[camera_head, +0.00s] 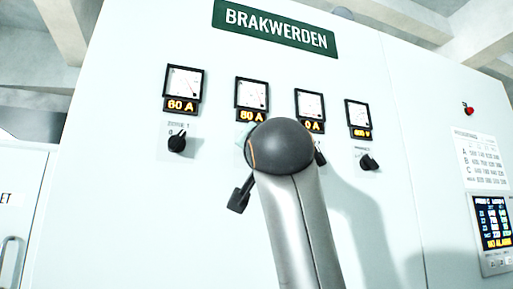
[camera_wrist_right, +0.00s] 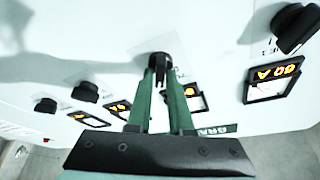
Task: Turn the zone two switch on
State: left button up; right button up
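The zone two switch (camera_wrist_right: 160,60) is a black rotary knob on the pale cabinet, seen upside down in the right wrist view. My right gripper (camera_wrist_right: 160,82) has its green fingertips on either side of the knob's grip. Whether they press on it or leave a small gap is unclear. In the head view my right forearm and its dark round joint cover this switch. The meter above it (camera_head: 252,95) reads 80 A. My left gripper is not in view.
The zone one switch (camera_head: 177,141) lies left, under a 60 A meter (camera_head: 183,84). Another switch (camera_head: 319,154), partly hidden under a 0 A meter (camera_head: 309,105), and a fourth switch (camera_head: 369,162) lie right. A display (camera_head: 493,222) and red button (camera_head: 468,109) are far right.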

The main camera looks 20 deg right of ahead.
jog(key=o, duration=0.4)
jog(key=shift+c, duration=0.2)
jog(key=b+v, duration=0.5)
jog(key=v, duration=0.7)
jog(key=shift+s, duration=0.3)
jog(key=shift+f, duration=0.15)
